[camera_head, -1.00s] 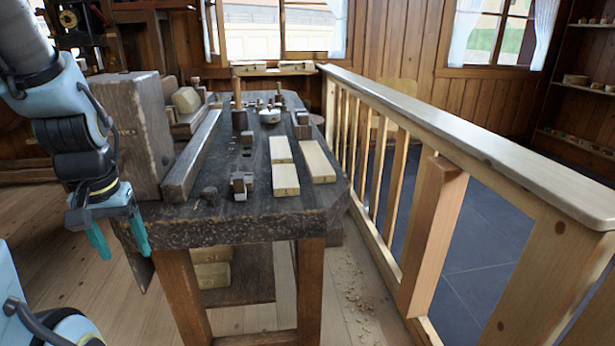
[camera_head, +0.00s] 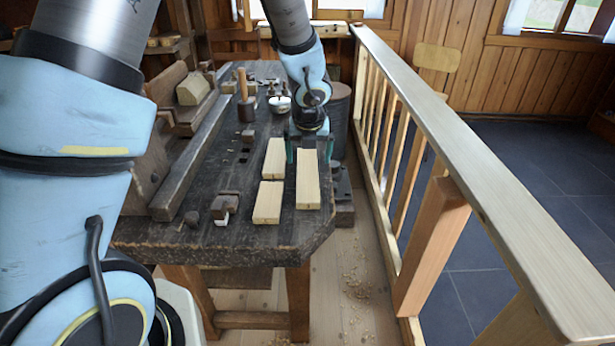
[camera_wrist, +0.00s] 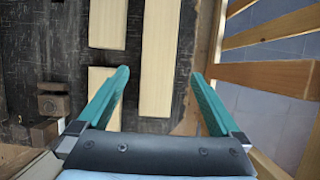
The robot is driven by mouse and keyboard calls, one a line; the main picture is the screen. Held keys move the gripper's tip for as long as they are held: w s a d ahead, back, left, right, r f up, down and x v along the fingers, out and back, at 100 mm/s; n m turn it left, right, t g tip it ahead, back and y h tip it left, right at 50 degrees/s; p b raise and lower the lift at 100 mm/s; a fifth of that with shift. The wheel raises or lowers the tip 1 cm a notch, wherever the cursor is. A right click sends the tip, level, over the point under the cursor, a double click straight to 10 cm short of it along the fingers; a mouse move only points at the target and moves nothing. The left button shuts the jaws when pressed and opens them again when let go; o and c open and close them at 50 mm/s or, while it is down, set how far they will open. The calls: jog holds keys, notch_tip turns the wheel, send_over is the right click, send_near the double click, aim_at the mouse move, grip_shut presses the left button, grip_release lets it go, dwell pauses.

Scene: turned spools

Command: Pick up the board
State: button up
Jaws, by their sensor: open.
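Three pale wooden boards lie flat on the dark workbench (camera_head: 180,235). The right board (camera_head: 308,185) is long and lies alone on its side. The far left board (camera_head: 274,158) and the near left board (camera_head: 267,203) lie end to end beside it. My gripper (camera_head: 309,156) is open and empty, pointing down over the far part of the right board. In the wrist view the right board (camera_wrist: 160,55) runs up between the two teal fingers, with one finger to each side. The left boards show there too. I cannot tell the exact height of the fingertips.
A wooden railing (camera_head: 450,110) runs along the right of the bench. A small dark clamp block (camera_head: 226,206) sits left of the near left board. A long dark beam (camera_head: 195,165) borders the left.

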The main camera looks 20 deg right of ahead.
aim_at(308, 174)
jog(key=x, duration=0.8)
jog(key=shift+w+f, duration=0.1)
jog(key=shift+w, duration=0.05)
jog(key=c, duration=1.4)
